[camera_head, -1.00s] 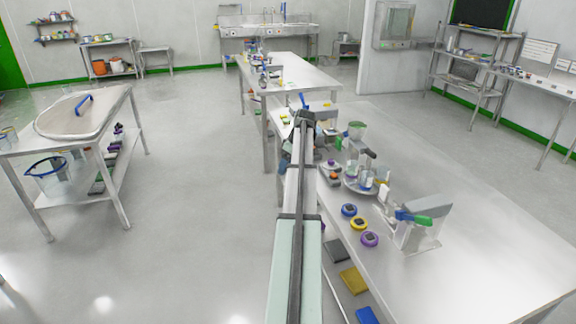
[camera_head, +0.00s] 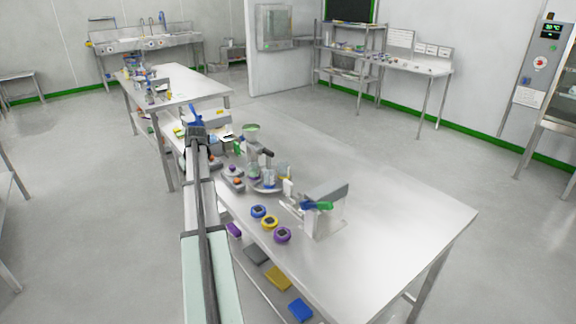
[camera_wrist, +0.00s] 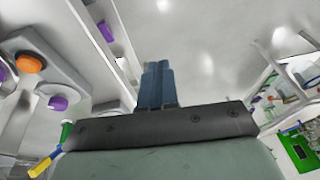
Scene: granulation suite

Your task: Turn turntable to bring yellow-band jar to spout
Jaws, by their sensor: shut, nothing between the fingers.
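The turntable (camera_head: 272,189) is a pale disc on the near metal table, with several clear jars on it. The jars are too small to tell which has a yellow band. A dispenser with a green top (camera_head: 251,133) stands behind the turntable; its spout is hard to make out. My gripper (camera_head: 194,113) is up and to the left of the turntable, near the table's far left end, apart from the jars. In the wrist view its blue fingers (camera_wrist: 157,83) are together and empty.
Blue (camera_head: 258,211), yellow (camera_head: 269,222) and purple (camera_head: 282,235) round items line the table's left edge. A device with a green and blue handle (camera_head: 317,205) stands right of the turntable. The table's right part (camera_head: 400,215) is clear. An orange knob (camera_wrist: 29,63) shows in the wrist view.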

